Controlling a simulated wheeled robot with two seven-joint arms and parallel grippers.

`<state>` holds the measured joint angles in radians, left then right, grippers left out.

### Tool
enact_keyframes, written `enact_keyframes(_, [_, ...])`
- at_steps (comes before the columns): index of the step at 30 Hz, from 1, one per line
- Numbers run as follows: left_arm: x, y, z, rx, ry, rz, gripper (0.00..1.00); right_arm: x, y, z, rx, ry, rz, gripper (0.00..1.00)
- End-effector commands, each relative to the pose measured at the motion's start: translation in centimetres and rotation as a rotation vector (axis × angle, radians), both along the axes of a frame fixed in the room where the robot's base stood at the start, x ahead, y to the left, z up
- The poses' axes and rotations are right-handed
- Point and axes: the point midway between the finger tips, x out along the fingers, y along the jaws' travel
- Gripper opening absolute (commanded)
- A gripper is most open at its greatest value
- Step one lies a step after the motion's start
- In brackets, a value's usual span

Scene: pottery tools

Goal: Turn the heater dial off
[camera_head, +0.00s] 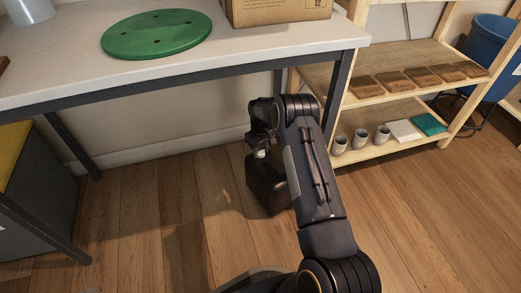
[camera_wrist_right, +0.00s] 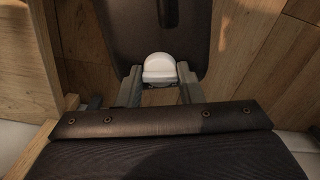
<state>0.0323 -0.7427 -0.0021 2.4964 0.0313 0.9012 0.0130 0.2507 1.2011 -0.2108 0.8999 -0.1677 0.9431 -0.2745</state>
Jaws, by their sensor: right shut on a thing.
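The heater (camera_head: 266,186) is a dark box standing on the wooden floor below the table; its dark top also fills the upper middle of the right wrist view (camera_wrist_right: 125,45). A white dial (camera_wrist_right: 159,68) sits on the heater top. My right gripper (camera_wrist_right: 160,88) is shut on the dial, one finger on each side of it. In the head view the right gripper (camera_head: 259,150) reaches down to the heater, and the dial shows only as a small pale spot. The dial's marking is too small to read. My left gripper is in neither view.
A white-topped table (camera_head: 250,44) with dark legs stands above, bearing a green disc (camera_head: 156,33) and a cardboard box (camera_head: 278,10). A wooden shelf (camera_head: 385,99) with brown tiles and small cups is at the right. Floor is clear left of the heater.

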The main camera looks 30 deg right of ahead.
Motion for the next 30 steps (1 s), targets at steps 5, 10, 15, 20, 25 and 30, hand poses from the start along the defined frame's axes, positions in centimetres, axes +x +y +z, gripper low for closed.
enact_keyframes(5, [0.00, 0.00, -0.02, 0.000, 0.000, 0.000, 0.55, -0.01, -0.01, 0.01, 0.001, 0.000, 0.053, 0.11])
enact_keyframes(10, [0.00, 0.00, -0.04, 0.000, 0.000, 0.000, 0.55, -0.01, 0.00, 0.01, 0.000, 0.000, 0.075, 0.11])
enact_keyframes(15, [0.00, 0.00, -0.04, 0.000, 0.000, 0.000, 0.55, -0.02, 0.00, 0.01, 0.000, 0.000, 0.079, 0.11])
enact_keyframes(20, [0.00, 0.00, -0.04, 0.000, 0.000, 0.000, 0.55, -0.02, 0.00, 0.01, 0.000, 0.001, 0.079, 0.11])
enact_keyframes(25, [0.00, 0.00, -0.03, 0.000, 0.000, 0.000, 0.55, -0.02, 0.00, 0.00, 0.000, 0.001, 0.078, 0.48])
enact_keyframes(30, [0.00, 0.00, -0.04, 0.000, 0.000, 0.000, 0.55, -0.01, 0.00, 0.00, 0.000, 0.000, 0.078, 0.55])
